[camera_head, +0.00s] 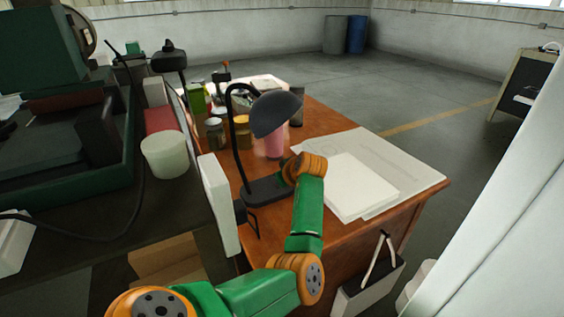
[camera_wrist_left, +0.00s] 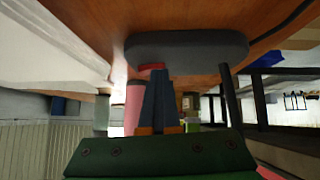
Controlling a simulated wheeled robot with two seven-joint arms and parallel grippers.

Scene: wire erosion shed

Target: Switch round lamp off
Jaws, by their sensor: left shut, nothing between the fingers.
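The desk lamp (camera_head: 277,113) has a dark round shade on a curved black neck. Its dark oblong base (camera_head: 262,190) stands on the wooden desk. The base also fills the upper middle of the left wrist view (camera_wrist_left: 187,47), which looks upside down. A small red switch (camera_wrist_left: 151,67) shows at the base's edge there. My left gripper (camera_wrist_left: 157,72) is shut and empty, its fingertips right at the red switch; I cannot tell whether they touch. In the head view my left wrist hides the gripper and the switch. I cannot tell whether the lamp is lit. My right gripper is not in view.
White papers (camera_head: 360,187) lie on the desk (camera_head: 425,200) to the right of the base. A pink cylinder (camera_head: 273,146) stands under the shade, with jars (camera_head: 215,132) behind it. A white bucket (camera_head: 165,155) stands on the dark bench at left.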

